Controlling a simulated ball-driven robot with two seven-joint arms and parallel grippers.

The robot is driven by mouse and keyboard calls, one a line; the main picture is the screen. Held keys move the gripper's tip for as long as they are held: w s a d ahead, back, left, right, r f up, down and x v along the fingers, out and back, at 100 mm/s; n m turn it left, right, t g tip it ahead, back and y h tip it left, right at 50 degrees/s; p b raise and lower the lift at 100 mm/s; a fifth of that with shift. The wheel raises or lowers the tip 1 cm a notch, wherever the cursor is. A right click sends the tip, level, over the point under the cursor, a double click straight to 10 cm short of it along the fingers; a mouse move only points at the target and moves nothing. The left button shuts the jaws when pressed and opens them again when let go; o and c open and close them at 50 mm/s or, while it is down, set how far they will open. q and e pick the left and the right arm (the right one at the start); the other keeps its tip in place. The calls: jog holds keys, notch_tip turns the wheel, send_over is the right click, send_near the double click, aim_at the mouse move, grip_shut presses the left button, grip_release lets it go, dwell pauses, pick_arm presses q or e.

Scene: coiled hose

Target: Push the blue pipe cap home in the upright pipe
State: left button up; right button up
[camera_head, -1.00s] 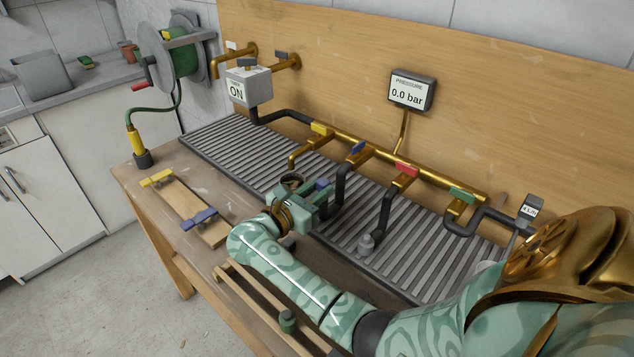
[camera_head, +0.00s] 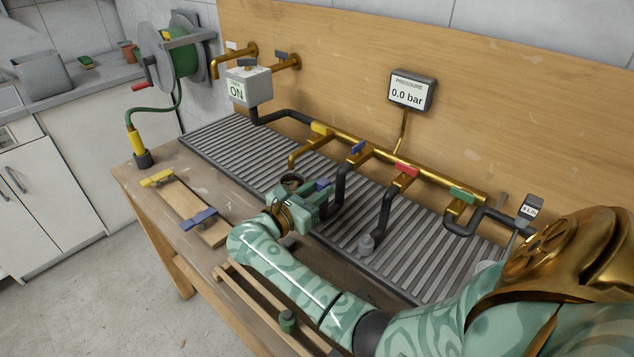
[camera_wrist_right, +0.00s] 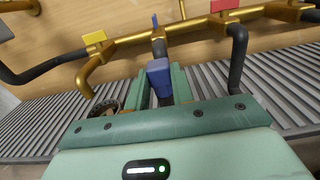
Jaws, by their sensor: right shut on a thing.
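My right gripper (camera_head: 318,196) is over the front part of the slatted grate, with its fingers closed around the blue pipe cap (camera_head: 322,185). In the right wrist view the blue cap (camera_wrist_right: 160,78) sits between the two green fingers. The dark pipe (camera_head: 341,185) under the blue-handled valve (camera_head: 358,147) comes down right beside the cap. In the wrist view this pipe (camera_wrist_right: 159,48) runs down behind the cap. The fingers and cap hide the pipe's end, so I cannot tell how far the cap is seated. My left gripper is not in view.
A brass manifold (camera_head: 376,153) with yellow, blue, red and green handles runs behind the grate (camera_head: 232,147). Another dark pipe (camera_head: 385,212) with a grey end stands to the right. A dark ring (camera_head: 291,181) lies beside the gripper. The pressure display (camera_head: 409,92) reads 0.0 bar.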

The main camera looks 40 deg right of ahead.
jog(key=shift+f, duration=0.1)
jog(key=o, duration=1)
jog(key=shift+o, duration=0.2)
jog(key=a, duration=0.7)
jog(key=shift+s+a, duration=0.25)
jog(key=shift+s, duration=0.1)
